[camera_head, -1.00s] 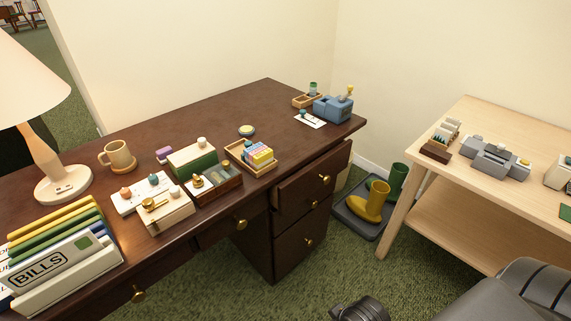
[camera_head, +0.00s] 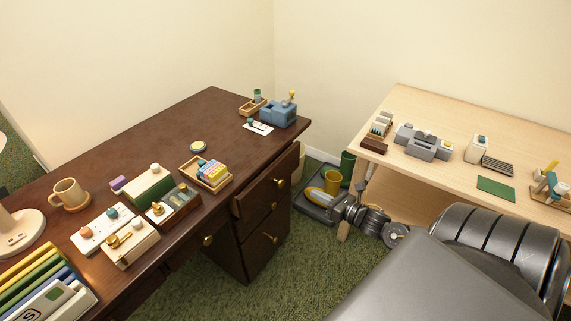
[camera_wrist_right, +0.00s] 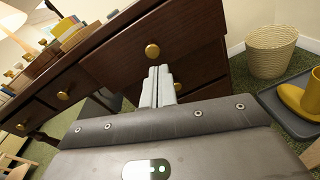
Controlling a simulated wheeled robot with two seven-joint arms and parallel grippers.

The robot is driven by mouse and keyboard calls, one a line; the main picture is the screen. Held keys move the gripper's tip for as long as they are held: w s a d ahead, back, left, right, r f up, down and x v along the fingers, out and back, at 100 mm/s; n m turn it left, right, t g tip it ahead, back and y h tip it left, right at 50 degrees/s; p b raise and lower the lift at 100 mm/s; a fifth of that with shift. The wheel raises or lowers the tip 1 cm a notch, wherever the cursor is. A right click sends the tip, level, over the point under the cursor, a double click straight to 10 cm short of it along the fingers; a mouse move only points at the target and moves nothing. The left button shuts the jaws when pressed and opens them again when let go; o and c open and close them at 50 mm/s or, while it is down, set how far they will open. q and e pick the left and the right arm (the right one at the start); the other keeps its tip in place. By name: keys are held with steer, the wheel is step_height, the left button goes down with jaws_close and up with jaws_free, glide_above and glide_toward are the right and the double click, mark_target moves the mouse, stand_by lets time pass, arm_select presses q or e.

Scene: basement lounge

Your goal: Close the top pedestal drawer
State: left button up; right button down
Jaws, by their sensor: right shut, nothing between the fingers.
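The top pedestal drawer (camera_head: 259,198) is a dark wood front with a brass knob (camera_head: 281,182). In the head view it stands out a little from the desk's right pedestal. In the right wrist view the drawer front (camera_wrist_right: 115,62) and its knob (camera_wrist_right: 152,50) fill the upper middle. My right gripper (camera_head: 324,198) is to the right of the drawer, in front of the boot tray. In the wrist view its fingers (camera_wrist_right: 158,72) are together and empty, just below the knob in the picture; I cannot tell whether they touch the drawer. My left gripper is not in view.
A lower pedestal drawer (camera_head: 258,248) is beneath. A tray (camera_head: 304,205) with yellow (camera_head: 332,181) and green boots stands right of the desk. A pale wooden table (camera_head: 450,180) stands further right. A wicker basket (camera_wrist_right: 271,50) shows in the wrist view. Green carpet is clear before the pedestal.

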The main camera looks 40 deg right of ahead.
mark_target(278, 166)
steer(key=w+r+n, duration=0.1)
steer(key=w, duration=0.3)
steer(key=w+a+r+n+y, duration=0.1)
steer(key=w, duration=0.3)
steer(key=w+a+r+n, duration=0.1)
steer(key=w+n, duration=0.1)
steer(key=w, duration=0.2)
steer(key=shift+w+a+t+y+p, duration=0.2)
steer(key=shift+w+t+y+p, duration=0.1)
steer(key=shift+w, duration=0.1)
steer(key=shift+w+a, duration=0.15)
steer(key=shift+w, duration=0.35)
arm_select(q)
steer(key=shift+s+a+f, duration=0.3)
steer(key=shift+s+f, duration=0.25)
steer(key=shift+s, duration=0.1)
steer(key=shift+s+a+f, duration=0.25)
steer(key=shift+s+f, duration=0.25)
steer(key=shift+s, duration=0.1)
